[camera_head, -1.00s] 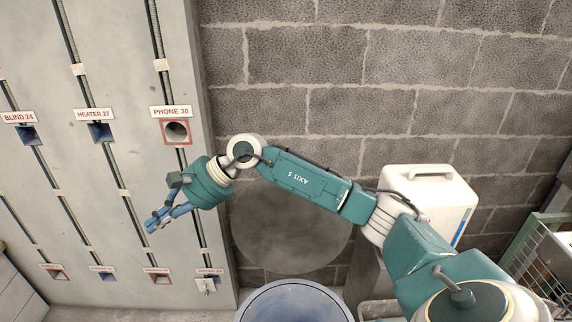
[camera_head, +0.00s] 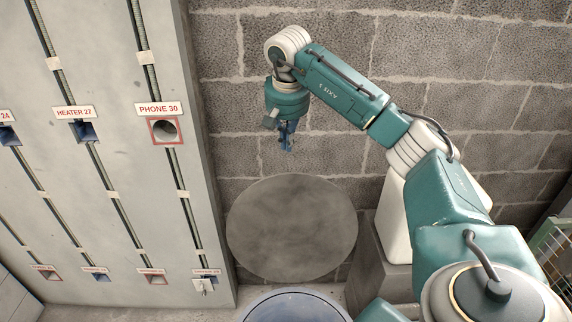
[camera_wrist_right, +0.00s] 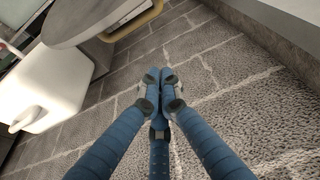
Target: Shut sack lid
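The sack lid seems to be the round grey disc (camera_head: 292,225), standing raised in front of the block wall, behind a round blue-rimmed bin (camera_head: 293,293) at the bottom edge. My right gripper (camera_head: 286,147) hangs pointing down just above the disc's top edge in the head view, apart from it in the picture. In the right wrist view its blue fingers (camera_wrist_right: 160,78) meet at the tips with nothing between them. The disc's edge (camera_wrist_right: 85,22) shows there at top left, with a yellowish curved handle (camera_wrist_right: 137,24). My left gripper is not in view.
A grey panel with labelled ports (camera_head: 120,200) fills the left side. A white canister (camera_head: 396,222) stands on a grey block right of the disc, partly behind my right arm. A green mesh crate (camera_head: 553,250) is at the far right.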

